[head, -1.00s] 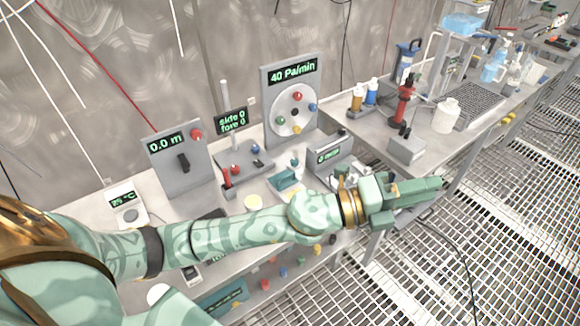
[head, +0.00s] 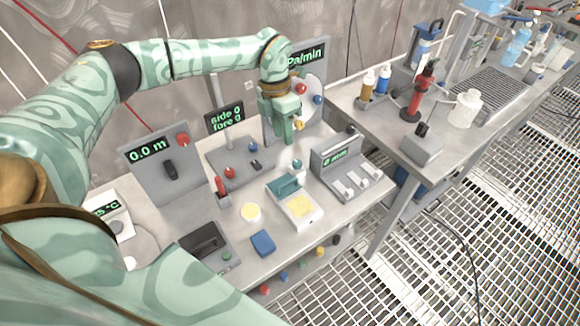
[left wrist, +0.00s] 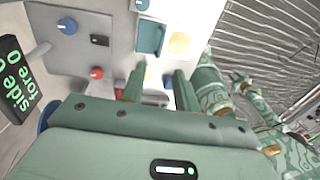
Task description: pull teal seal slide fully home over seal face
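The teal seal slide (head: 286,186) sits at the back end of a pale tray-like base on the bench. In front of it the yellow seal face (head: 303,208) lies bare. In the left wrist view the teal slide (left wrist: 151,38) and the yellow face (left wrist: 180,43) show beyond the fingers. My left gripper (head: 289,136) points down behind the slide, above the bench and apart from it. In the left wrist view its two fingers (left wrist: 159,82) stand apart with nothing between them.
A grey unit with a "0 mm" display (head: 340,160) stands right of the slide. A blue block (head: 262,243) and a yellow-topped round dish (head: 251,212) lie to its left. The dial panel (head: 312,90) is close behind my left gripper.

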